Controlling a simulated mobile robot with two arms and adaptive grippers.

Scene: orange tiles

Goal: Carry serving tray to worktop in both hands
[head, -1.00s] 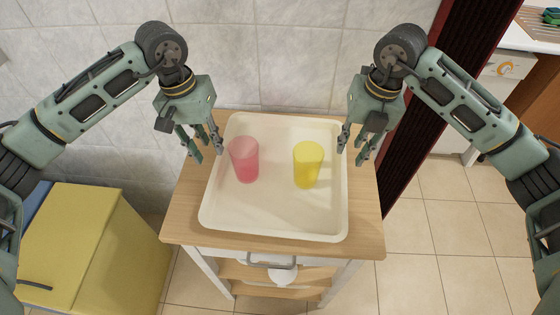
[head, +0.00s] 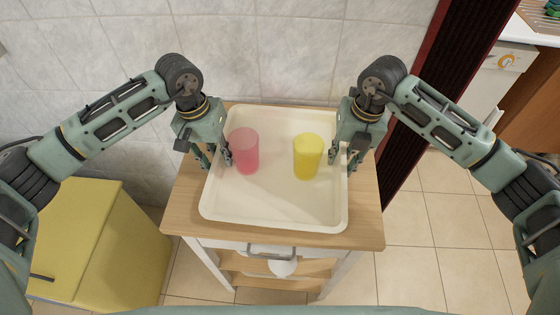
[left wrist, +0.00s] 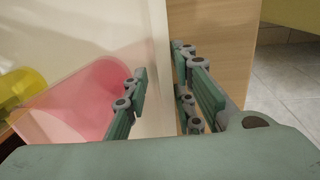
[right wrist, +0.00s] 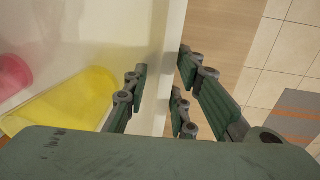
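The cream serving tray (head: 270,207) lies flat on a wooden-topped trolley. A pink cup (head: 244,152) and a yellow cup (head: 308,157) stand upright in it. My left gripper (head: 217,160) is at the tray's left rim, fingers pointing down. In the left wrist view its open fingers (left wrist: 165,98) straddle the rim (left wrist: 158,75), with the pink cup close by. My right gripper (head: 343,160) is at the right rim. In the right wrist view its open fingers (right wrist: 160,95) straddle the rim (right wrist: 170,60). Whether either gripper touches the rim is unclear.
The trolley top (head: 365,225) shows a bare wooden border, with a handle (head: 271,251) at its front. A yellow cabinet (head: 95,240) stands at the left and a tiled wall behind. Tiled floor (head: 440,230) is free at right. A white counter (head: 520,38) is at the far right.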

